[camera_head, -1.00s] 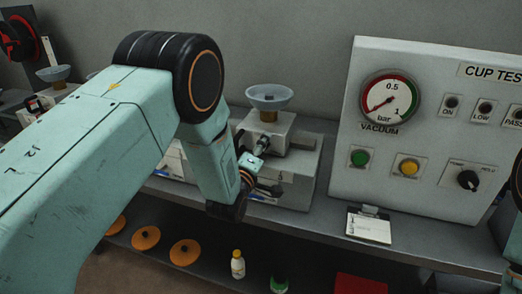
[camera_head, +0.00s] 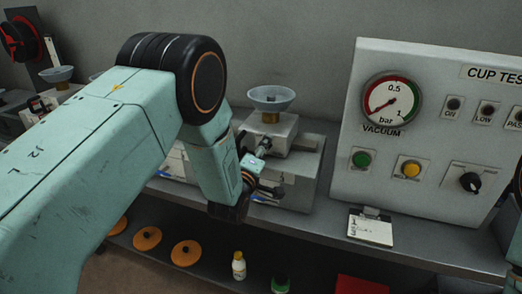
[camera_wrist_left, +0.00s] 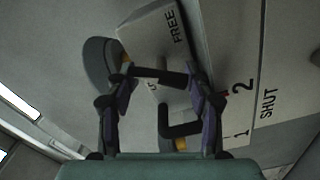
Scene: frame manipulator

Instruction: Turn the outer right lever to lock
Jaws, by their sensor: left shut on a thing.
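The grey fixture (camera_head: 305,165) stands on the bench, with a pale bowl-shaped cup (camera_head: 270,98) on top. My left gripper (camera_head: 254,170) is at its front left, partly hidden by my own arm. In the left wrist view my left gripper (camera_wrist_left: 160,82) is shut on a dark lever (camera_wrist_left: 158,75), whose bar lies across between the fingertips. A second dark bent handle (camera_wrist_left: 182,131) shows between the fingers, nearer the palm. A light block marked FREE (camera_wrist_left: 155,35) is behind the fingers, and a panel marked 1, 2 and SHUT (camera_wrist_left: 268,102) is at right. My right gripper is out of view.
A test panel (camera_head: 440,130) with a gauge, buttons and a knob stands right of the fixture. A clipboard (camera_head: 370,229) lies on the bench front. A lower shelf holds orange discs (camera_head: 186,253) and a small bottle (camera_head: 238,265). Other cups stand at far left.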

